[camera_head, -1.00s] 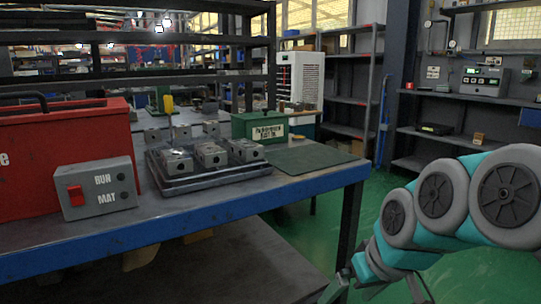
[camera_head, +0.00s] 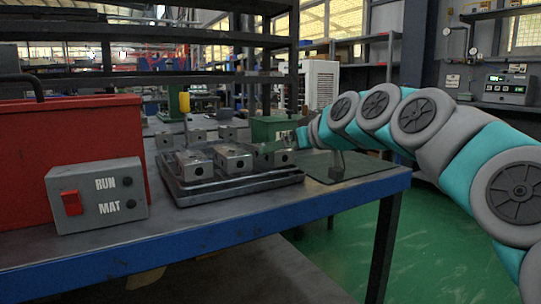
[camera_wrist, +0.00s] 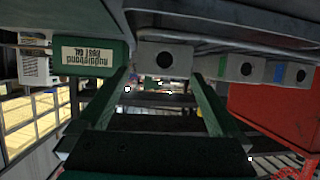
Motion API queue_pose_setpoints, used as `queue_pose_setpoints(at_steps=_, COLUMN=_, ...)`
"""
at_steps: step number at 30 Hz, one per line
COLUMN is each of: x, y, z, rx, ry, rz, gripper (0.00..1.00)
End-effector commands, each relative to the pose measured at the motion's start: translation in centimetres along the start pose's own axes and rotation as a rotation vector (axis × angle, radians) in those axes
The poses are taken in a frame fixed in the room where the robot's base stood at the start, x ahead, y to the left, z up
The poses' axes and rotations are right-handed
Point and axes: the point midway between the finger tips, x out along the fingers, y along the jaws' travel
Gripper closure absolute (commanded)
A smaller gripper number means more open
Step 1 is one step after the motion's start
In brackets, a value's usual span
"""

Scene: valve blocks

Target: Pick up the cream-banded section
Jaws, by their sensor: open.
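Several grey valve blocks with round holes stand on and behind a dark tray (camera_head: 250,186) in the head view. I cannot make out a cream band on any of them. The wrist view appears upside down. It shows a plain-faced grey block (camera_wrist: 165,57) just beyond the fingertips, then a block with a green band (camera_wrist: 240,68) and one with a blue band (camera_wrist: 297,74). My gripper (camera_wrist: 162,80) is open and empty, its two green fingers spread. In the head view my arm reaches in from the right, its end close to the right side of the tray.
A green labelled box (camera_head: 270,128) stands behind the tray, beside my arm. A red toolbox (camera_head: 70,150) and a grey switch box (camera_head: 97,196) stand at the left. The green mat (camera_head: 365,166) at the right of the bench is partly under my arm.

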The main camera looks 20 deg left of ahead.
Motion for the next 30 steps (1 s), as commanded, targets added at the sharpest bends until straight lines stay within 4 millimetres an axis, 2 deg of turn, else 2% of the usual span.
queue_pose_setpoints(at_steps=5, x=1.3, y=-0.2, z=-0.2, rx=0.000, ry=-0.001, rz=-0.001, gripper=0.00)
queue_pose_setpoints(at_steps=13, x=4.6, y=-0.2, z=-0.5, rx=0.001, ry=-0.001, rz=0.000, gripper=0.00)
queue_pose_setpoints(at_steps=21, x=5.0, y=-0.2, z=-0.6, rx=0.000, ry=0.000, rz=0.000, gripper=0.00)
queue_pose_setpoints(at_steps=23, x=5.0, y=-0.2, z=-0.6, rx=0.000, ry=0.000, rz=0.000, gripper=0.05)
queue_pose_setpoints(at_steps=30, x=5.0, y=-0.2, z=-0.6, rx=0.000, ry=0.000, rz=0.000, gripper=0.31)
